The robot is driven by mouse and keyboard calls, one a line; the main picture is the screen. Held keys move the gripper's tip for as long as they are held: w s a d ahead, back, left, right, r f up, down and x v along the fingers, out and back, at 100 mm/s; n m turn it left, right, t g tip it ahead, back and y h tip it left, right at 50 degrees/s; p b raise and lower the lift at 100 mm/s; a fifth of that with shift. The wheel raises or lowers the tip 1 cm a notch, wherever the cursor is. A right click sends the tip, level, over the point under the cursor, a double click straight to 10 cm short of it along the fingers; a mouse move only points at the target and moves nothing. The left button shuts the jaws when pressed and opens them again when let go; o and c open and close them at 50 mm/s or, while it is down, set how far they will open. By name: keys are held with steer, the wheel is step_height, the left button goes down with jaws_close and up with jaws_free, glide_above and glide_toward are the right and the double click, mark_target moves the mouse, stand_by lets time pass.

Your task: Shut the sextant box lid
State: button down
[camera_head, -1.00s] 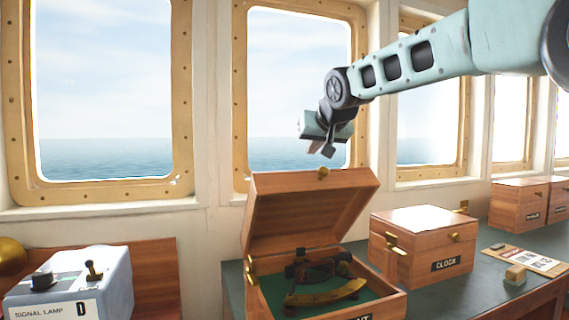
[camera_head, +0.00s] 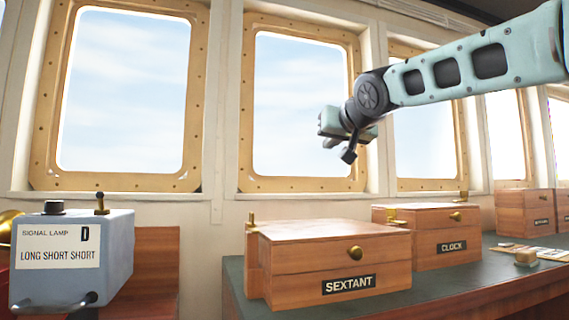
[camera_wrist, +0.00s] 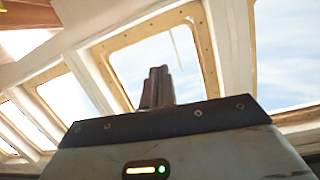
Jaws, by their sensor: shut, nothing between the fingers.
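The sextant box (camera_head: 325,276) is a wooden box with a black SEXTANT label on its front. It stands on the dark green counter in the head view. Its lid (camera_head: 330,236) lies flat on the box, with a brass knob at the front, and the sextant inside is hidden. My gripper (camera_head: 348,152) is above and behind the box, in front of the window, clear of the lid. In the wrist view its fingers (camera_wrist: 159,86) are together and empty, pointing toward the windows.
The clock box (camera_head: 437,240) stands shut just right of the sextant box. A grey signal lamp box (camera_head: 105,262) is at the left. More wooden boxes (camera_head: 525,210) and a small wooden block (camera_head: 526,257) are farther right. The counter (camera_head: 425,277) is bare in front of the clock box.

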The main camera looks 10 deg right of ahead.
mark_target(358, 256)
steer(key=s+f+b, duration=0.3)
steer(key=f+b, duration=0.4)
steer(key=b, duration=0.3)
steer(key=s+d+f+t+b, duration=0.1)
steer(key=s+f+b, duration=0.3)
steer(key=b, duration=0.6)
steer(key=s+d+f+t+b, duration=0.1)
steer(key=s+f+b, duration=0.3)
steer(key=f+b, duration=0.5)
steer(key=shift+s+d+f+b, duration=0.15)
steer(key=shift+f+b, duration=0.15)
steer(key=shift+b, duration=0.75)
steer(key=shift+f+b, duration=0.8)
steer(key=shift+f, duration=0.35)
steer(key=shift+y, duration=0.3)
steer(key=shift+a, duration=0.2)
steer(key=s+d+r+b, duration=0.1)
steer(key=s+b, duration=0.1)
steer(key=s, duration=0.6)
steer(key=shift+d+r+t+b, duration=0.3)
steer(key=shift+d+t, duration=0.1)
